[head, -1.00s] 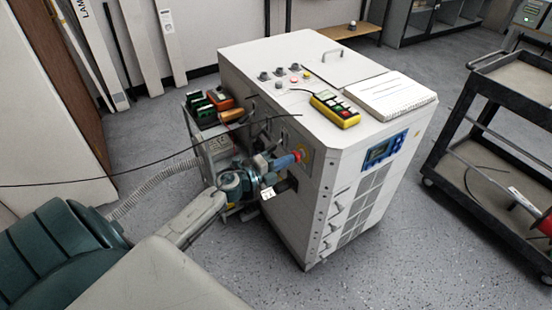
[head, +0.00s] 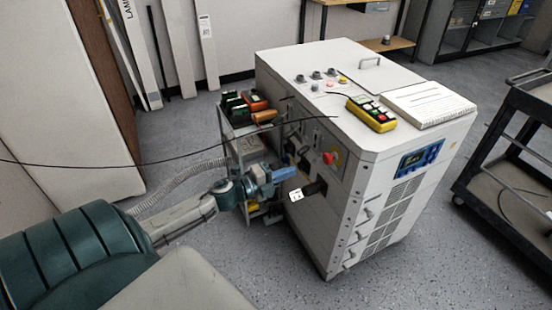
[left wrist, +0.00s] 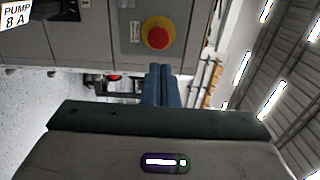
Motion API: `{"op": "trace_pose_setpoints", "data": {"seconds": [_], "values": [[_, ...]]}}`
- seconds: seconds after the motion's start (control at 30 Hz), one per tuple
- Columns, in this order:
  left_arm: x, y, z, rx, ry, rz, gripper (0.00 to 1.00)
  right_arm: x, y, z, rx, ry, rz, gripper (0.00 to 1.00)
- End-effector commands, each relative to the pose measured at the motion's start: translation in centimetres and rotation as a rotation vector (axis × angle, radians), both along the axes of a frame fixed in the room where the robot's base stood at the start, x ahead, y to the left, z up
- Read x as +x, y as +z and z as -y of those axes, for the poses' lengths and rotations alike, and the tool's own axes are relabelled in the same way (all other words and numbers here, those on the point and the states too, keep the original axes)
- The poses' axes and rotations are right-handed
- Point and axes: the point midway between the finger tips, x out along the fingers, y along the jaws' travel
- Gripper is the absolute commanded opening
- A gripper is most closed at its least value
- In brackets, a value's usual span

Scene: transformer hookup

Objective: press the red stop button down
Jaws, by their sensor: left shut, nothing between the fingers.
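The red stop button (head: 327,158) sits on a yellow plate on the left-facing side of the white cabinet (head: 400,195). In the left wrist view the red button (left wrist: 158,33) on its yellow ring lies just beyond my fingertips. I cannot tell whether it is pressed in. My left gripper (head: 295,172) has its blue fingers shut and empty, pointing at the cabinet side. A clear gap separates the tips from the button, which is to the right and slightly higher in the head view. The fingers also show in the left wrist view (left wrist: 160,68). My right gripper is out of view.
A black connector with a white tag (head: 296,194) sticks out below the button. A yellow control box (head: 371,113) and a notebook (head: 428,103) lie on the cabinet top. A small shelf with boxes (head: 240,108) stands behind my gripper. A dark cart (head: 500,190) is at right.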

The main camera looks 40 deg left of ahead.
Motion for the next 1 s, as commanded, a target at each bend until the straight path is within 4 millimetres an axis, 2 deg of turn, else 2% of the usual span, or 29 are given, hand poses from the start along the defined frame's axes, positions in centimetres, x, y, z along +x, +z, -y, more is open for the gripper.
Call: {"op": "trace_pose_setpoints", "data": {"seconds": [0.1, 0.5, 1.0], "values": [[-1.1, -0.2, -0.4, 0.001, -0.002, -0.006, 0.00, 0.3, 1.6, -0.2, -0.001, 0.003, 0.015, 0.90], [-2.9, 0.0, -1.2, 0.000, -0.001, -0.002, 0.00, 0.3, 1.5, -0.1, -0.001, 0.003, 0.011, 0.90], [-3.0, 0.0, -1.3, 0.000, 0.000, -0.002, 0.00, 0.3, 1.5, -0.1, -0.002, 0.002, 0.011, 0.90]]}}
